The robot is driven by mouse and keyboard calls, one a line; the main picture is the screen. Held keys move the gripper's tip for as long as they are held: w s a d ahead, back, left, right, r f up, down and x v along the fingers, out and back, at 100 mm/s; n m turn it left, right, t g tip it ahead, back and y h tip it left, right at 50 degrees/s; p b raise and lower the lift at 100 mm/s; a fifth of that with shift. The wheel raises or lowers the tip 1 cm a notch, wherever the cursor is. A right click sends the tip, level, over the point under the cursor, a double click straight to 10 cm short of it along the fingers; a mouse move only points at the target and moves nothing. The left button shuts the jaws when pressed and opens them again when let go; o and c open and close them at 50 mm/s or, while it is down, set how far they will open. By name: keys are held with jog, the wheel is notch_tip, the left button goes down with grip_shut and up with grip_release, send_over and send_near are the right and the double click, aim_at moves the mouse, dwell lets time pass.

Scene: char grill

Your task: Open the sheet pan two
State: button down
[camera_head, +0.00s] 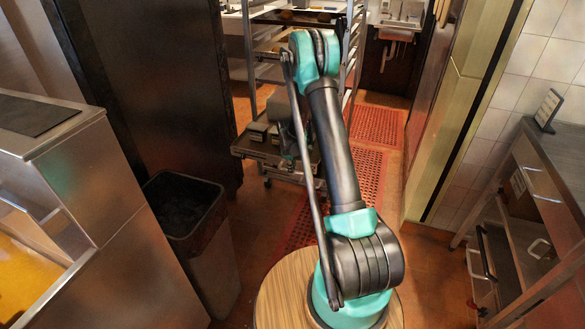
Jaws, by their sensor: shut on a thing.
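A wheeled metal rack (249,52) stands at the back centre, with pans on its levels. A low, dark sheet pan (245,153) juts out from the rack's front toward me. Small grey block-like items (257,132) show on or just above it. My gripper (287,161) is small and partly hidden behind my own arm. It is down at the pan's near edge and appears shut on it. The exact finger contact is too small to make out. My arm crosses the middle of the view and covers the pan's right part.
An upper tray (291,18) on the rack holds food. A grey bin (190,225) stands left, beside a steel counter (95,165). A steel table (560,165) with a lower shelf is at right. Red floor mats (370,172) cover the aisle right of the rack.

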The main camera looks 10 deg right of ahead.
jog(key=c, duration=1.5)
grip_release()
jog(key=shift+c, duration=0.2)
notch_tip(320, 180, up, 12)
jog(key=s+a, duration=0.1)
jog(key=s, duration=0.1)
jog(key=shift+s+a, duration=0.1)
jog(key=s+d+r+m, duration=0.1)
jog(key=s+r+m, duration=0.2)
jog(key=s+r, duration=0.5)
jog(key=s+d+m+t+y, duration=0.1)
jog(key=s+m, duration=0.8)
jog(key=s, duration=1.9)
jog(key=shift+s+r+t, duration=0.35)
jog(key=shift+r+t, duration=0.1)
jog(key=shift+t, duration=0.15)
